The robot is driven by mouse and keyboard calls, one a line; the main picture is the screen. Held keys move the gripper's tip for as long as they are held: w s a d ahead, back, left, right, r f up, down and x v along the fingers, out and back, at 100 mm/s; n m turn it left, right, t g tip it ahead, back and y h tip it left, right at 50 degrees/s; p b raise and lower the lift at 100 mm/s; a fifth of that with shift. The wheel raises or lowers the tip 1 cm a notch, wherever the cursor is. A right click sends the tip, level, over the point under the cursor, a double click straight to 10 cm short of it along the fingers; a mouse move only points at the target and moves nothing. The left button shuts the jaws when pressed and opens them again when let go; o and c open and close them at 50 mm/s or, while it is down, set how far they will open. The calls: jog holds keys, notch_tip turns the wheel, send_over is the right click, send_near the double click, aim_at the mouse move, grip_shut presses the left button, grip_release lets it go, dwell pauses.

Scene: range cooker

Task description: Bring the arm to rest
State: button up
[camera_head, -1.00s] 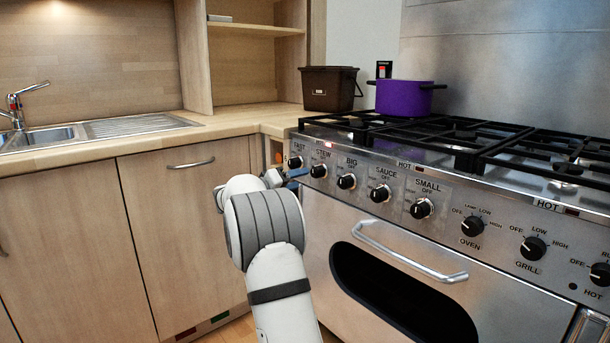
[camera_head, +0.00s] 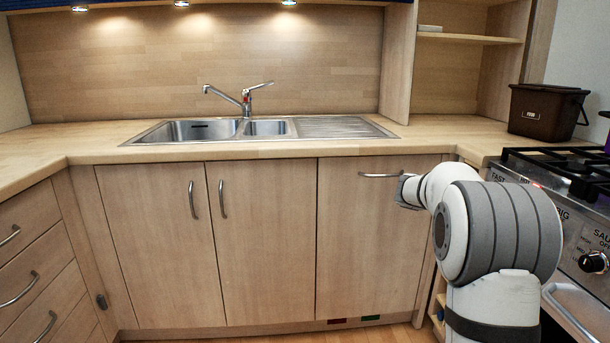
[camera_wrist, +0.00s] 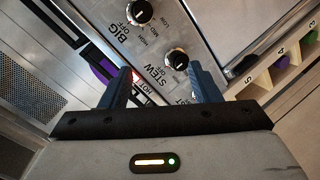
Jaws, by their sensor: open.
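My arm (camera_head: 498,235), white with grey bands, stands bent at the right of the head view, in front of the cooker's left end. My gripper shows in the wrist view (camera_wrist: 158,75), with its two dark fingers apart and nothing held between them. Beyond the fingers is the cooker's control panel (camera_wrist: 150,38). The STEW knob (camera_wrist: 176,61) appears near the right finger, and a red light shows near the left one. I cannot tell how far the fingers are from the panel. In the head view the fingers are not clearly visible.
The cooker (camera_head: 572,205) is at the right, with a purple pot (camera_wrist: 101,74) on its hob. A brown bin (camera_head: 546,112) stands on the worktop corner. The sink (camera_head: 205,130) and wooden cupboards (camera_head: 265,240) fill the middle. Drawers (camera_head: 35,270) are at the left.

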jog(key=s+a+r+n+y+p, duration=0.2)
jog(key=s+a+r+y+p, duration=0.3)
jog(key=s+a+p, duration=0.4)
jog(key=s+a+r+n+t+y+p, duration=0.1)
jog(key=s+a+r+y+p, duration=0.3)
jog(key=s+a+r+p, duration=0.3)
jog(key=s+a+r+n+y+p, duration=0.2)
jog(key=s+a+r+y+p, duration=0.3)
jog(key=s+a+p, duration=0.8)
jog(key=shift+s+a+r+n+t+y, duration=0.15)
jog(key=shift+s+r+n+t+y, duration=0.15)
jog(key=shift+s+r, duration=0.5)
jog(key=shift+s+f, duration=0.2)
jog(key=shift+f, duration=0.05)
